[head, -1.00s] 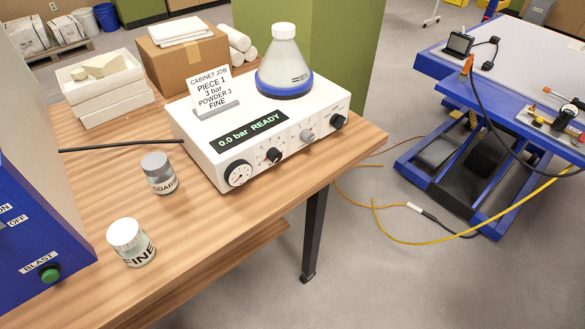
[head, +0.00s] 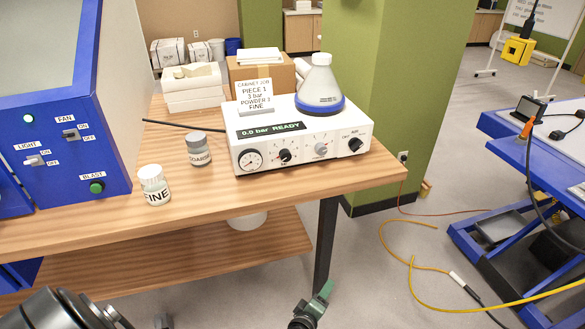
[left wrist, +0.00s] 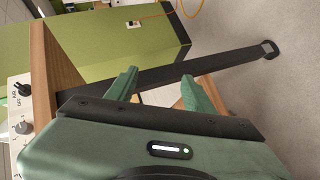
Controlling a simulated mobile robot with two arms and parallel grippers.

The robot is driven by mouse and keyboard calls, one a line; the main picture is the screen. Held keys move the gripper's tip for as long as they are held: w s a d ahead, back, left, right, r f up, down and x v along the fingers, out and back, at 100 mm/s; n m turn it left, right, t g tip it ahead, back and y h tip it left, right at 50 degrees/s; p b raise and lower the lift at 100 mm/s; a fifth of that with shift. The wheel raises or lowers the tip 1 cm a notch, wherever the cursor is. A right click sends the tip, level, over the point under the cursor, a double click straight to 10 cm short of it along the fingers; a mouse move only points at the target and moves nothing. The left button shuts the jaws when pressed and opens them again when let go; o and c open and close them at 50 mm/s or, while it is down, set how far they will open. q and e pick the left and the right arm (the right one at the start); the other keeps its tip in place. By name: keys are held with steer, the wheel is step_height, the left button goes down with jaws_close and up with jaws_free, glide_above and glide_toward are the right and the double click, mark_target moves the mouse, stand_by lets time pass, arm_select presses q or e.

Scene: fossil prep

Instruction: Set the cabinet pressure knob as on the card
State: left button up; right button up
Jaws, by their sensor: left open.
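The pointer settings are too small to read. The card (head: 254,95) on top says piece 1, 3 bar, powder, fine. My left gripper (head: 318,301) is low in front of the bench, open and empty, below the unit. In the left wrist view its fingers (left wrist: 160,90) are apart; two knobs show at the left edge.
FINE (head: 154,186) and COARSE (head: 198,149) jars stand left of the unit. A blue cabinet (head: 75,110) with switches is further left. The bench leg (head: 326,240) is near my gripper. A hose crosses the floor at right.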

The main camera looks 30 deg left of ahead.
arm_select(q)
steer(key=w+a+r+n+t+y+b, duration=0.1)
steer(key=w+a+r+n+t+y, duration=0.2)
steer(key=w+r+n, duration=0.55)
steer(key=n+g+y+b, duration=0.4)
steer(key=n+y, duration=0.6)
steer(key=n, duration=1.4)
glide_toward(287, 158)
steer(key=w+a+g, duration=0.1)
steer(key=shift+w+a+r+n+p, duration=0.25)
steer(key=shift+a+r+p, duration=0.15)
steer(key=shift+a+r, duration=0.1)
steer(key=b+x, duration=0.1)
steer(key=x, duration=0.5)
steer(key=shift+w+a+f, duration=0.15)
steer(key=shift+w, duration=0.2)
arm_select(e)
step_height(287, 158, down, 6)
arm_select(q)
jaws_close()
